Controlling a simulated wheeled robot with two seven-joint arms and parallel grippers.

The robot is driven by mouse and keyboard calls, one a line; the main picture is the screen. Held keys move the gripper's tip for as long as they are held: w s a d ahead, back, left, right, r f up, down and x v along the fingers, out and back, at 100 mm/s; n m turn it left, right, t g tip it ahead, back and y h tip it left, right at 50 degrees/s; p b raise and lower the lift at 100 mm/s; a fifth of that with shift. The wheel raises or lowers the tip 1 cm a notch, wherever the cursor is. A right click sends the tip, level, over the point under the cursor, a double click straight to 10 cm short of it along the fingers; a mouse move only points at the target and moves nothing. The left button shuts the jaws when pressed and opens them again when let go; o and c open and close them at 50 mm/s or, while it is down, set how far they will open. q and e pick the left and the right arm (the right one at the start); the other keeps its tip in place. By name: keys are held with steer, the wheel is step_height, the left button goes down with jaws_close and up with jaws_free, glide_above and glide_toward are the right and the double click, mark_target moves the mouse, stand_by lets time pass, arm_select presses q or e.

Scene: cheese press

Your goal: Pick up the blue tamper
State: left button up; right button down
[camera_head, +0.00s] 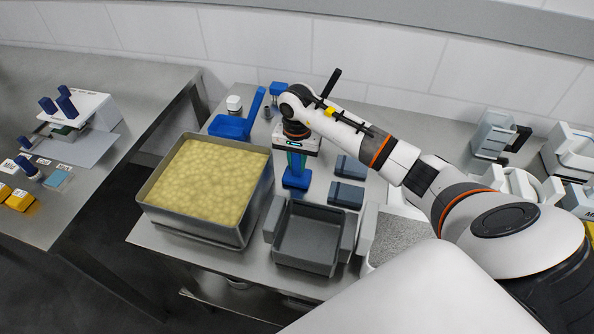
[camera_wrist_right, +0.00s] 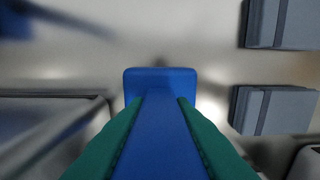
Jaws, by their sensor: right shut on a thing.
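The blue tamper (camera_head: 294,179) is below my right gripper (camera_head: 296,158) in the head view, between the curd vat and the grey-blue blocks. In the right wrist view the tamper (camera_wrist_right: 160,110) runs upright between the two green fingers of the right gripper (camera_wrist_right: 157,135), with its wide blue foot at the far end. The right gripper is shut on its handle. I cannot tell whether the foot touches the table. My left gripper is not in view.
A steel vat (camera_head: 190,230) of yellow curd stands to the left. A grey mould box (camera_head: 307,240) is in front. Two grey-blue blocks (camera_head: 346,194) lie to the right. A blue scoop (camera_head: 232,126) lies behind the vat. A side table (camera_head: 100,185) stands at far left.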

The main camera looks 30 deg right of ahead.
step_height(320, 180, up, 10)
steer(key=shift+r+b, duration=0.1)
steer(key=shift+b, duration=0.3)
stand_by(0.6)
